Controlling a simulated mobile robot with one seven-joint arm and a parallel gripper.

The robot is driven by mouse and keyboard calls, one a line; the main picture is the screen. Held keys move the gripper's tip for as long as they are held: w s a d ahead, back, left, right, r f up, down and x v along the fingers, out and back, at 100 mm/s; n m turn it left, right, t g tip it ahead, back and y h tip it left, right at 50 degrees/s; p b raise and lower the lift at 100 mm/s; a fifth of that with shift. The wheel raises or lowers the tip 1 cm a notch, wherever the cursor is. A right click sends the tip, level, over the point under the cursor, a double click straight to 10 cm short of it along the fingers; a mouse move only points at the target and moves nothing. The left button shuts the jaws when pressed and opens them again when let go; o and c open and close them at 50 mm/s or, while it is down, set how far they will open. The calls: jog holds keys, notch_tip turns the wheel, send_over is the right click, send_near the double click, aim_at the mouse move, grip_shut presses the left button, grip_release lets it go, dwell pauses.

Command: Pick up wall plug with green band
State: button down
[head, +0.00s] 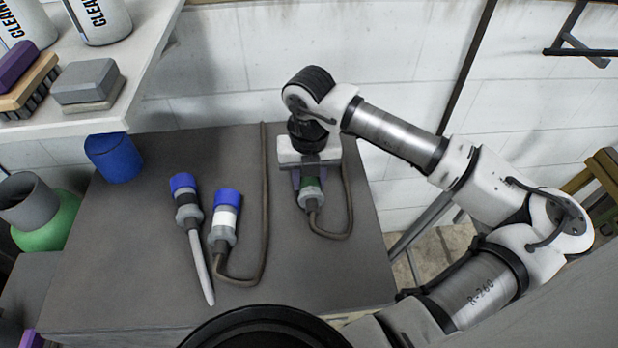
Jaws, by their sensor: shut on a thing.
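The wall plug with the green band (310,187) is at the back right of the dark grey table. Its grey lower end leads into a brown cable that loops to the right. My gripper (310,166) points down over the plug's upper part and is shut on it. The gripper body hides the plug's top end. I cannot tell whether the plug touches the table.
A white shelf (150,60) with brushes and bottles overhangs the left.

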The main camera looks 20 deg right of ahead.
jog(key=shift+r, duration=0.15)
notch_tip(320, 180, up, 20)
jog(key=b, duration=0.3)
jog(key=shift+f, duration=0.2)
dwell(0.7)
